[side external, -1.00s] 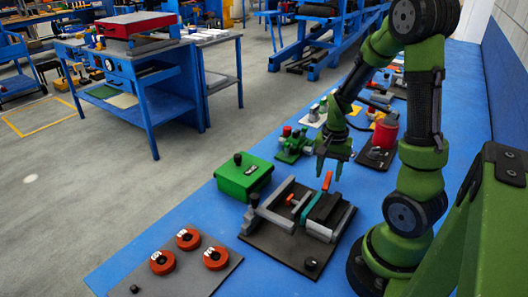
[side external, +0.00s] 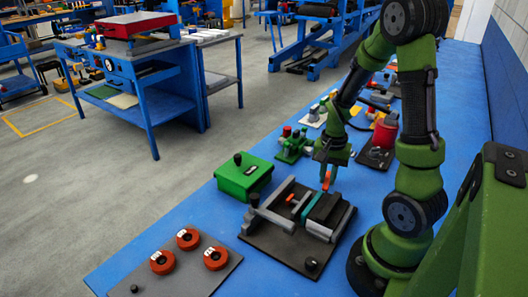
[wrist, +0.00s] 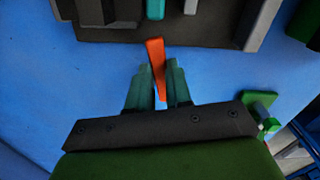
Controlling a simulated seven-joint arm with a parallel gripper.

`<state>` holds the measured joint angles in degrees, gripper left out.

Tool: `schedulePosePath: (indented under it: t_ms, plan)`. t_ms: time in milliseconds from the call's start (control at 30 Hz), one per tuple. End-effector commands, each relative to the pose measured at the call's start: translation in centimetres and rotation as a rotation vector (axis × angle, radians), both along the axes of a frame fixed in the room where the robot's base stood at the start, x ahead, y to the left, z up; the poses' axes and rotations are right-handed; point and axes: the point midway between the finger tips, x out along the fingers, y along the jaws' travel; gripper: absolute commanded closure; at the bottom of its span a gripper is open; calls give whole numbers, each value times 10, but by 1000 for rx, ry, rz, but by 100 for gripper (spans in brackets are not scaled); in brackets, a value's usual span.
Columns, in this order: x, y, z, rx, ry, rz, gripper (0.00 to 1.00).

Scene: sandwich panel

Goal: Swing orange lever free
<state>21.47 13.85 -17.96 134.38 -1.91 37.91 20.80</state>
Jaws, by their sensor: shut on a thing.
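The orange lever (side external: 326,182) stands at the back edge of the dark panel (side external: 272,249) that carries grey rails and black blocks. In the wrist view the lever (wrist: 155,52) is a narrow orange bar between my fingertips, its far end sticking out past them toward the panel. My gripper (side external: 326,168) points down over the lever and is shut on it; it also shows in the wrist view (wrist: 159,78). The fingers hide part of the lever in the side view.
A green box (side external: 243,174) with a black knob is left of the panel. A dark plate with several red-orange discs (side external: 188,239) lies in front. A red cylinder (side external: 386,130) and a small green fixture (side external: 292,145) stand behind. Bare blue bench top (side external: 222,214) lies between.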

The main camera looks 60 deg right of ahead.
Motion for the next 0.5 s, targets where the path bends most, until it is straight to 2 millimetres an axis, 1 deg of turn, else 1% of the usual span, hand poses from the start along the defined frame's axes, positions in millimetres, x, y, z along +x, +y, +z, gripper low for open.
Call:
schedulePosePath:
  t_ms: [133, 333, 500]
  plan:
    - [1, 0, 0, 0, 0, -29, 100]
    - [8, 1, 0, 0, -1, -200, 100]
    - [10, 1, 1, 0, -1, -263, 100]
